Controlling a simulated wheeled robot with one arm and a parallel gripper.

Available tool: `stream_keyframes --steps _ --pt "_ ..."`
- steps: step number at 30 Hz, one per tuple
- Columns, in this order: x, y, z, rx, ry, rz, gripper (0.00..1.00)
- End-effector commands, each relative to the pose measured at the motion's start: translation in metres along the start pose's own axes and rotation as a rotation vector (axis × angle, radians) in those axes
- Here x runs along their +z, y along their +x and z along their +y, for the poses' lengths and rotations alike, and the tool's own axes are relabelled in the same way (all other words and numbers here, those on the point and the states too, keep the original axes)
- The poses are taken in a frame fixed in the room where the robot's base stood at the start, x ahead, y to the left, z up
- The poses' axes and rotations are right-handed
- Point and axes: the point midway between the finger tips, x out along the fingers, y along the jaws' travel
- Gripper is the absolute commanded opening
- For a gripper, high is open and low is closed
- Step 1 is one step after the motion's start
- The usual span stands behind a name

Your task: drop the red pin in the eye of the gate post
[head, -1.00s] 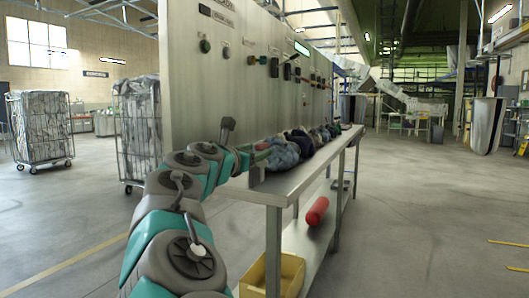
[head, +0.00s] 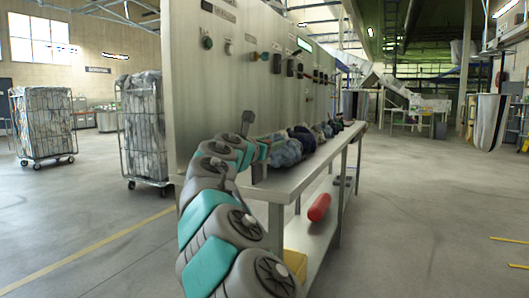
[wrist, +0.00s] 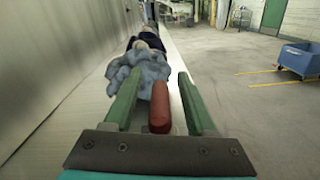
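In the wrist view a red cylinder (wrist: 160,108), which looks like the red pin, lies between the two green fingers of my gripper (wrist: 160,98). A gap shows on each side of it, so the fingers look open and apart from it. Its far end points at a crumpled grey-blue bundle (wrist: 140,72). In the head view my gripper is at the near end of the steel bench, largely hidden behind my arm, and the pin cannot be made out there. I cannot identify a gate post or its eye in either view.
The steel bench (head: 305,182) runs along a grey control panel (head: 235,90), with several cloth bundles (head: 287,153) on it. A red cylinder (head: 319,207) lies on the lower shelf near a yellow bin (head: 295,263). Open floor lies to the right; a blue cart (wrist: 298,60) stands there.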

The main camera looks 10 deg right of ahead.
Motion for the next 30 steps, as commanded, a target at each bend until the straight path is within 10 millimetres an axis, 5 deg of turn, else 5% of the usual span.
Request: stream_keyframes --steps 15,30 --pt "-0.0004 0.0000 -0.0001 0.000 0.000 0.001 0.00" --pt "0.0001 -0.0001 0.0000 -0.001 0.000 0.001 0.00"
